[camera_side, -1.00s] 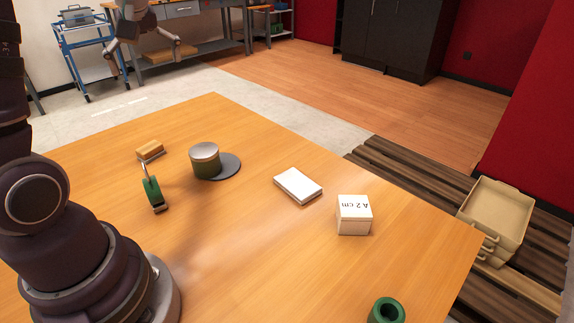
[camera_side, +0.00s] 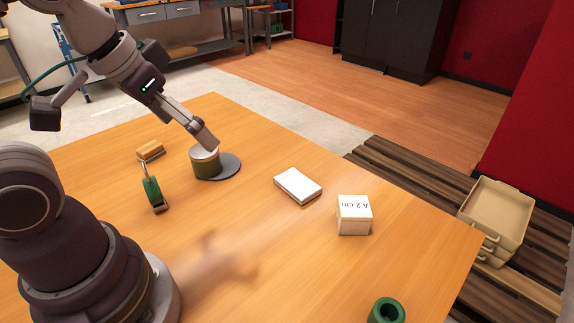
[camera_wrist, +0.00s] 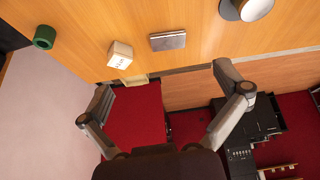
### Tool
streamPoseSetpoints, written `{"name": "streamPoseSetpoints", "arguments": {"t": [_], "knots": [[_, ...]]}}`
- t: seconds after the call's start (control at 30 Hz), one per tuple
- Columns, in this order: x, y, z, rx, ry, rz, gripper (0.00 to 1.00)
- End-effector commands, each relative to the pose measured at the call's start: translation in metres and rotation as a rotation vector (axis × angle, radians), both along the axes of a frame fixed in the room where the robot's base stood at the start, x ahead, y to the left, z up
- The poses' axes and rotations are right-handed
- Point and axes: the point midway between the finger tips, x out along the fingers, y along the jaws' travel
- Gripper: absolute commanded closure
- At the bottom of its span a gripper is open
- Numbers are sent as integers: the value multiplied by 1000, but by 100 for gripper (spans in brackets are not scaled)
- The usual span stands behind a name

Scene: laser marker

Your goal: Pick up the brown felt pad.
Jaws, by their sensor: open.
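A small tan-brown block (camera_side: 150,149) with a darker underside lies at the table's back left in the side view. It is the nearest match to the brown felt pad, but I cannot make out felt. It is outside the wrist view. My gripper (camera_wrist: 163,83) is open and empty, its two fingers spread wide in the wrist view. In the side view it is raised above the table's left part.
The can overlaps a dark disc (camera_side: 230,167). A white pad (camera_side: 298,184), a white box (camera_side: 354,215) and a green ring (camera_side: 386,311) lie farther right. The table's front middle is clear.

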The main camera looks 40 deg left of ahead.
Motion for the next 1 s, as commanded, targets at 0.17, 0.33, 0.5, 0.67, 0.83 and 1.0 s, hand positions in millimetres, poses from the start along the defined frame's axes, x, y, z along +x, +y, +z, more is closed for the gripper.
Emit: {"name": "streamPoseSetpoints", "arguments": {"t": [0.17,0.33,0.5,0.67,0.83,1.0], "knots": [[45,56,2,-115,68,442,2],[74,153,-28,-170,108,1001,2],[62,248,-78,-125,106,1474,2],[43,291,-108,-75,85,1688,2],[36,306,-133,-61,83,1733,2],[35,316,-158,-63,81,1728,2]]}}
